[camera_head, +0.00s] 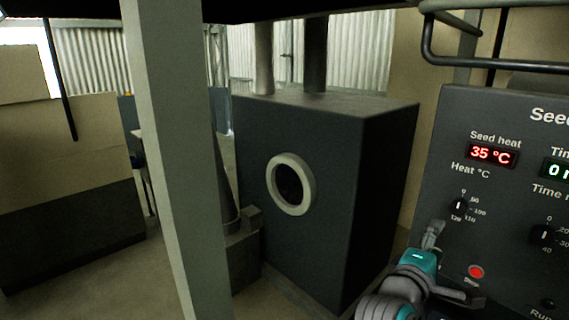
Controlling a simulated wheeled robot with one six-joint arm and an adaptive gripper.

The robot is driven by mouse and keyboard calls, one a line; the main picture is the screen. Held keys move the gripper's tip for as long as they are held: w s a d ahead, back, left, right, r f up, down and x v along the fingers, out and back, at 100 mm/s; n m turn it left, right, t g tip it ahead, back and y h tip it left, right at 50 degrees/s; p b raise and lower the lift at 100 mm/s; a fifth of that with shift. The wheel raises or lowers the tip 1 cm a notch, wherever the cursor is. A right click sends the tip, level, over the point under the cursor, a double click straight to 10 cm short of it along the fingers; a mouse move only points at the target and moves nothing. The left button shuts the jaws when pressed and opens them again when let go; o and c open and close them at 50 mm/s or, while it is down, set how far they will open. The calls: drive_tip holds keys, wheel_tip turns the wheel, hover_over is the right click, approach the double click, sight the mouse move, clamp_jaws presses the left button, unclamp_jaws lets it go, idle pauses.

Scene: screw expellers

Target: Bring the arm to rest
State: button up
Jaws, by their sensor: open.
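My gripper (434,232) is at the lower right, in front of the lower left part of the dark control panel (500,130). It is open, and I see nothing between its fingers. The fingers point up, close to the heat knob (458,206); I cannot tell whether they touch the panel. The teal and grey wrist of my arm is bent below the gripper, and the rest of the arm is out of view.
The panel has a red 35 °C display (492,153), another knob (543,235) and a red button (476,272). A dark box (330,200) with a round port (291,184) stands left of it. A grey post (175,160) rises further left. Open floor (90,285) shows at lower left.

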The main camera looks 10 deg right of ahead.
drive_tip(key=s+a+f+t+y, duration=0.1)
drive_tip(key=s+a+f+y, duration=0.3)
drive_tip(key=f, duration=0.5)
drive_tip(key=s+a+f+t+y, duration=0.1)
drive_tip(key=s+a+f+y, duration=0.25)
drive_tip(key=s+f, duration=0.4)
drive_tip(key=s+a+f+t+y, duration=0.2)
drive_tip(key=s+a+f+y, duration=0.15)
drive_tip(key=f, duration=0.65)
drive_tip(key=s+a+m+y, duration=0.1)
drive_tip(key=s+a+m, duration=0.2)
drive_tip(key=s, duration=1.1)
drive_tip(key=s+a+m+g+y, duration=0.1)
drive_tip(key=s+a+m+y, duration=0.1)
drive_tip(key=s+m, duration=0.5)
drive_tip(key=s, duration=0.6)
drive_tip(key=shift+s+a+f, duration=0.3)
drive_tip(key=shift+s+a, duration=0.05)
drive_tip(key=shift+a, duration=0.05)
drive_tip(key=shift+c, duration=0.2)
